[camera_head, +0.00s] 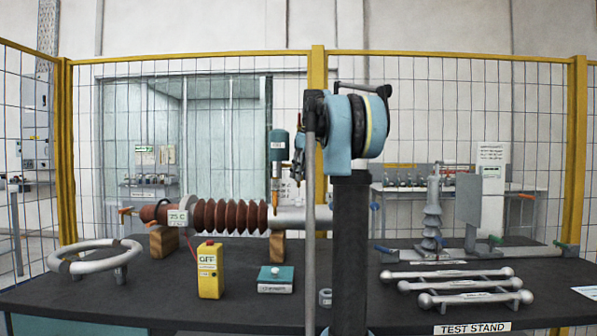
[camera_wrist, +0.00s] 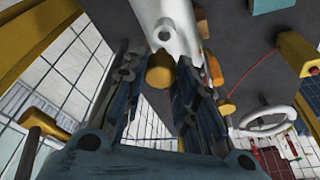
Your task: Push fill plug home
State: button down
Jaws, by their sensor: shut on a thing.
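A mustard-yellow cylinder, which looks like the fill plug (camera_wrist: 160,75), sits between my fingertips in the wrist view. My gripper (camera_wrist: 157,62) is shut on it; the exact contact is partly hidden. The silver tube (camera_wrist: 172,28) of the bushing lies just beyond the fingertips. In the head view my gripper (camera_head: 299,165) points down above the silver tube (camera_head: 302,216), partly hidden by my own arm. The plug and its seat cannot be made out there. The bushing's brown ribbed insulator (camera_head: 232,215) lies on wooden blocks.
A teal tool with a brass tip (camera_head: 278,146) stands upright just left of my gripper. A yellow OFF box (camera_head: 210,270), a teal box (camera_head: 275,279) and a grey ring (camera_head: 95,257) stand on the dark table. Silver bars (camera_head: 460,285) lie at right. A mesh fence stands behind.

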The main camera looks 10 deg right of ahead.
jog(key=shift+f, duration=1.35)
jog(key=shift+f, duration=1.8)
dwell(0.9)
jog(key=c, duration=1.2)
grip_release()
jog(key=shift+r, duration=0.1)
jog(key=v, duration=1.1)
jog(key=shift+s+r, duration=0.15)
jog(key=shift+r, duration=0.2)
jog(key=shift+s+d, duration=0.1)
